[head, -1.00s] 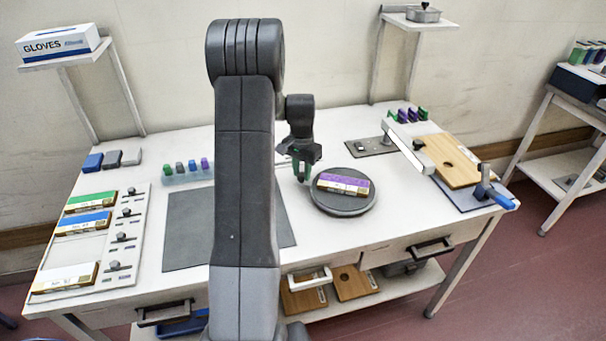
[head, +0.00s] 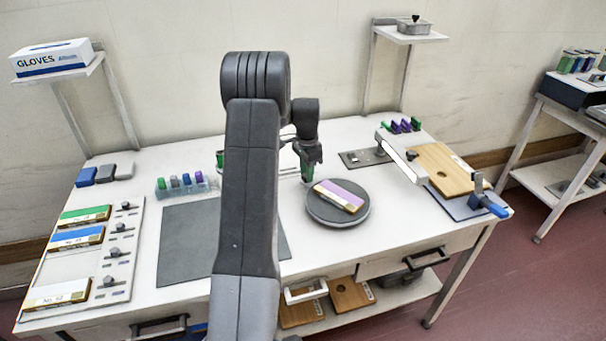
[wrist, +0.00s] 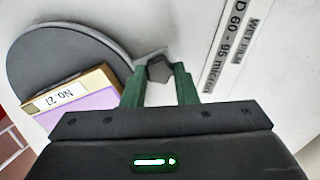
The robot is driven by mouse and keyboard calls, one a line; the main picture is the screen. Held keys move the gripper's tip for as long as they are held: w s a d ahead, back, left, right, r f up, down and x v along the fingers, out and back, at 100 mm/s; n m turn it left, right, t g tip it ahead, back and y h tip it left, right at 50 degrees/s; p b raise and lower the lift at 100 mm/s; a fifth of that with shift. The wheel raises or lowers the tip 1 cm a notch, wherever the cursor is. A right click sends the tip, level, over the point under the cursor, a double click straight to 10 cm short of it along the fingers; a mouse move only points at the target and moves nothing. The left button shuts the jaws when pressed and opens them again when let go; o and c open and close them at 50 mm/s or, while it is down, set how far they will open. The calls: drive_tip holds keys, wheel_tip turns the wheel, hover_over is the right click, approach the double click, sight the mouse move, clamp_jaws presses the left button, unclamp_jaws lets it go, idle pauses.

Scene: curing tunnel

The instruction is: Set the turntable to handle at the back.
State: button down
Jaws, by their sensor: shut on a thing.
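The turntable (head: 322,210) is a dark grey disc on the white bench, right of my arm in the head view; it also shows in the wrist view (wrist: 55,55). A purple-and-white block (head: 340,196) with a wooden edge lies on it, labelled No. 27 in the wrist view (wrist: 70,98). My gripper (head: 307,178) is low at the disc's back-left edge. In the wrist view its green fingers (wrist: 160,82) are shut on the dark handle knob (wrist: 159,69), which joins the disc's rim by a thin grey bar.
A grey mat (head: 190,243) lies left of the turntable, partly behind my arm. A wooden board (head: 445,168) with a white bar and blue-handled clamp is at the right. Small coloured bottles (head: 180,186) stand at the back left. Bare bench lies in front of the turntable.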

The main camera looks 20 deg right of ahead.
drive_tip(key=shift+w+d+r+m, duration=0.1)
drive_tip(key=shift+w+d+m, duration=0.15)
drive_tip(key=shift+d+m, duration=0.55)
drive_tip(key=shift+w+d+m, duration=0.25)
drive_tip(key=shift+d+m, duration=0.45)
drive_tip(key=shift+d, duration=0.15)
drive_tip(key=shift+d+m, duration=1.5)
drive_tip(key=shift+d, duration=0.25)
drive_tip(key=c, duration=1.1)
unclamp_jaws()
drive_tip(key=shift+c, duration=0.2)
wheel_tip(320, 180, up, 14)
drive_tip(key=b, duration=0.1)
